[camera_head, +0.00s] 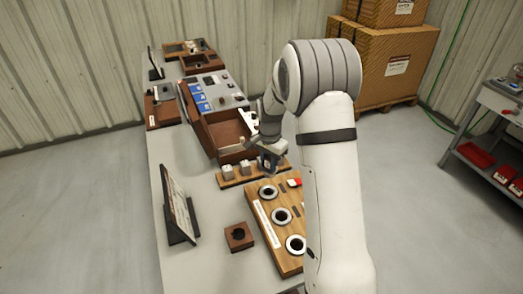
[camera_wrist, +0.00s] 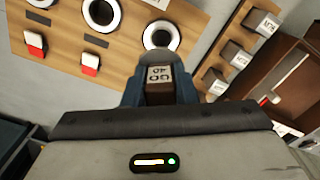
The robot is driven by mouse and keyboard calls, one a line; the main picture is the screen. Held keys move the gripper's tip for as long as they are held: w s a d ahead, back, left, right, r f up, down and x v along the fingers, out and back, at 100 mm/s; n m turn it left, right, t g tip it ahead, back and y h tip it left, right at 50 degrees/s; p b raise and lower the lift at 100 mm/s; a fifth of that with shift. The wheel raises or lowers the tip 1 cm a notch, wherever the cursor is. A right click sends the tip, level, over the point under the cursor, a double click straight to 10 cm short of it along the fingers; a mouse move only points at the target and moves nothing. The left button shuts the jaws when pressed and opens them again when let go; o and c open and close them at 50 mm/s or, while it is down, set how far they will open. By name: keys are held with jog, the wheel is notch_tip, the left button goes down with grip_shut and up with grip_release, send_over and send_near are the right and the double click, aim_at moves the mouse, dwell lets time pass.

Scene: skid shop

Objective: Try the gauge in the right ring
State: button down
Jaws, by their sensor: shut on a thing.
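My gripper (camera_head: 268,158) is shut on a dark gauge block (camera_wrist: 159,82), whose pale end face is marked "GO" and what looks like "40". The block is between the jaws in the wrist view. A wooden board (camera_head: 263,221) carries three rings in a row. The far ring (camera_head: 268,191), the middle ring (camera_head: 282,216) and the near ring (camera_head: 296,243) show in the head view. In the wrist view one ring (camera_wrist: 161,35) lies just beyond the held gauge, with another ring (camera_wrist: 101,14) to its left. The gauge appears apart from the rings.
A wooden rack (camera_head: 233,182) with marked blocks (camera_wrist: 235,53) stands beside the ring board. Red-and-white pieces (camera_wrist: 89,64) sit on the board. A brown tray (camera_head: 222,134), a small brown holder (camera_head: 239,237) and a tilted display stand (camera_head: 177,205) are on the bench.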

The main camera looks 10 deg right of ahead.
jog(key=shift+w, duration=0.2)
jog(key=shift+f+b, duration=0.45)
jog(key=shift+f, duration=0.15)
jog(key=shift+f+b, duration=1.95)
jog(key=shift+f, duration=1.25)
jog(key=shift+s, duration=0.1)
jog(key=shift+a+f+b, duration=0.1)
jog(key=shift+f+b, duration=0.8)
jog(key=shift+b, duration=0.15)
jog(key=shift+r, duration=0.2)
jog(key=shift+r+p, duration=1.8)
jog(key=shift+r, duration=1.4)
